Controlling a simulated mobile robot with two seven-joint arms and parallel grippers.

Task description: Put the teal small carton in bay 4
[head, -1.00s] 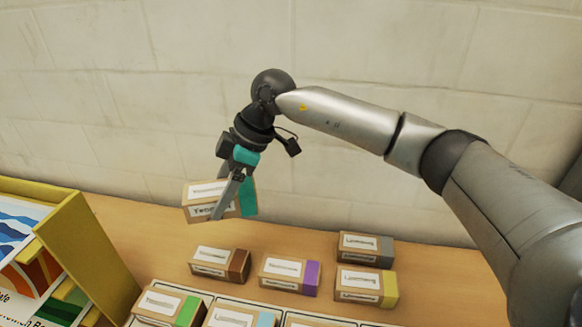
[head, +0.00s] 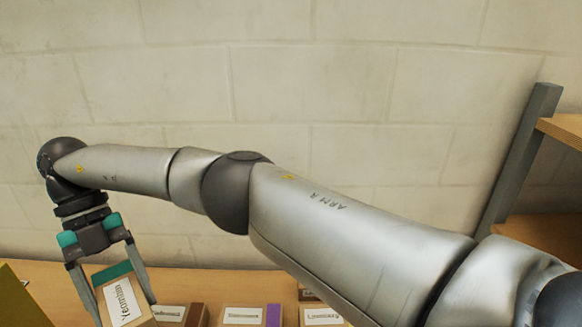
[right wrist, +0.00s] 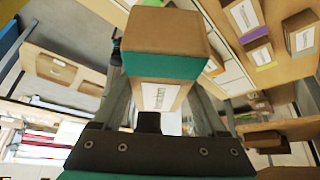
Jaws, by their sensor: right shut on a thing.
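The teal small carton (head: 122,306) is a brown box with a teal band and a white label. My right gripper (head: 124,300) is shut on it, one finger on each side, at the lower left of the head view. The carton is tilted, and its lower end is cut off by the frame edge. In the right wrist view the carton (right wrist: 166,40) fills the upper middle between the fingers, its teal band facing the camera. Bay 4 cannot be made out in either view. My left gripper is not in view.
A brown-banded carton (head: 181,316), a purple-banded carton (head: 246,315) and another labelled carton (head: 322,316) stand along the bottom edge. A yellow panel (head: 14,296) is at the lower left. A shelf with a grey post (head: 520,150) stands at the right.

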